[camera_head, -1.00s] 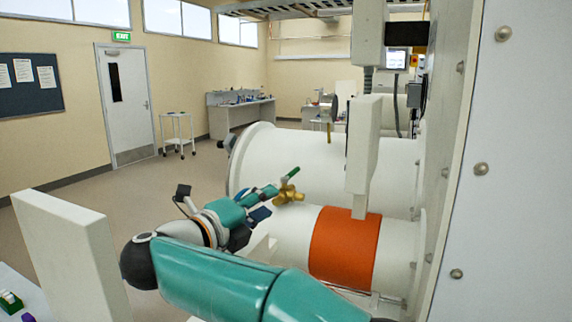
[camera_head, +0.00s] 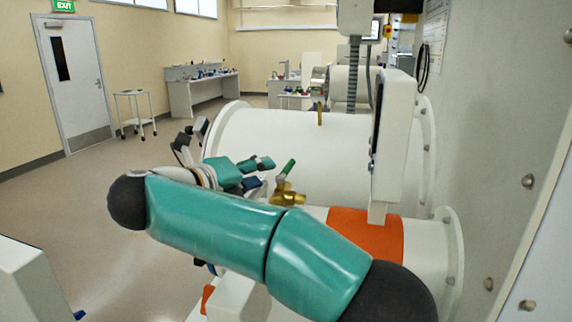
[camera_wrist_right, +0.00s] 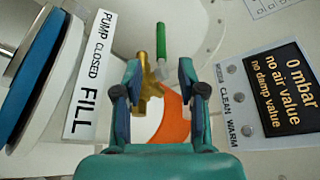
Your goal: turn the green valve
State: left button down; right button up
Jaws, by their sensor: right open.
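The green valve is a brass body (camera_head: 287,194) with a straight green handle (camera_head: 288,168) pointing up and slightly right in the head view. It sits by the white cylinder with the orange band. My right gripper (camera_head: 266,172) is just left of it, open and empty, fingers towards the valve. In the right wrist view the open fingers (camera_wrist_right: 158,76) frame the brass body (camera_wrist_right: 150,78), and the green handle (camera_wrist_right: 161,42) stands beyond the fingertips. I cannot tell whether a finger touches the brass. My left gripper is not in view.
An orange band (camera_head: 350,228) wraps the near cylinder, behind my right arm. A larger white cylinder (camera_head: 300,140) lies behind the valve. A white box (camera_head: 391,140) stands to the right. The wrist view shows a display panel (camera_wrist_right: 282,92) and a FILL label (camera_wrist_right: 88,80).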

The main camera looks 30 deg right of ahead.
aim_at(286, 166)
jog(key=p+x, duration=0.1)
jog(key=x, duration=0.8)
jog(key=shift+d+f+p, duration=0.1)
jog(key=shift+d+p, duration=0.1)
jog(key=shift+p, duration=0.2)
grip_shut()
